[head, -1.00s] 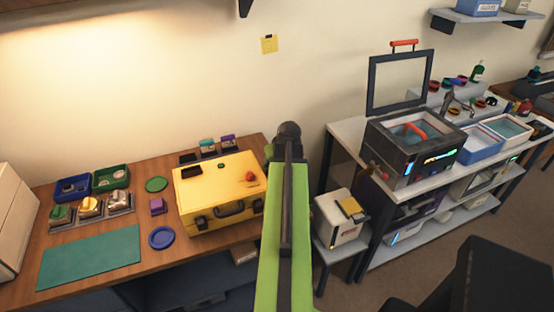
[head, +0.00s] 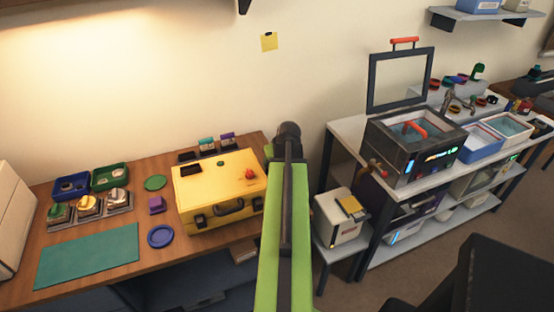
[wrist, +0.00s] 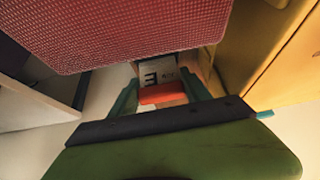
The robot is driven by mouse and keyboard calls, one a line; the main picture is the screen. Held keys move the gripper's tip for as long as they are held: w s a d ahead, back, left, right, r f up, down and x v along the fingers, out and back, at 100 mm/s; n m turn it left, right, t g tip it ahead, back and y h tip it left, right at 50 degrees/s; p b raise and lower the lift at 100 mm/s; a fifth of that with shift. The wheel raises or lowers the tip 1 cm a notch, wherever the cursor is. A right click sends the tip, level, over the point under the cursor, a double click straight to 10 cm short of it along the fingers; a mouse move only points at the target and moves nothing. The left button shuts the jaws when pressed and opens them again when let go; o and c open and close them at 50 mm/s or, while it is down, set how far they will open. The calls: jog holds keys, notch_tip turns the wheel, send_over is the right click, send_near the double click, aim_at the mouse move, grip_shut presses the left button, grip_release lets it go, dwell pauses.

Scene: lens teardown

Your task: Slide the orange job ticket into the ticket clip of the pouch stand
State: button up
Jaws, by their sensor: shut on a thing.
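In the wrist view the teal fingers of my gripper (wrist: 163,97) are shut on a small orange-red piece, the job ticket (wrist: 162,93). A pale surface (wrist: 152,73) with dark lettering shows just beyond it; I cannot tell whether the ticket touches it. In the head view my green and black arm reaches to the back edge of the desk, right of the yellow case, and hides the ticket and most of the gripper. I cannot make out the pouch stand or its ticket clip for certain in either view.
A yellow case (head: 218,192) stands on the wooden desk (head: 110,270), close left of my arm. Small teal- and purple-topped holders (head: 207,146) stand behind it. A red textured surface (wrist: 130,30) fills the top of the wrist view. A white box (head: 338,222) sits right of my arm.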

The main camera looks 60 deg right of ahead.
jog(key=shift+f+b, duration=0.65)
jog(key=shift+f, duration=0.05)
jog(key=o, duration=1.4)
jog(key=o, duration=0.3)
jog(key=shift+o, duration=0.2)
jog(key=shift+r, duration=0.1)
notch_tip(320, 180, up, 9)
jog(key=p, duration=0.9)
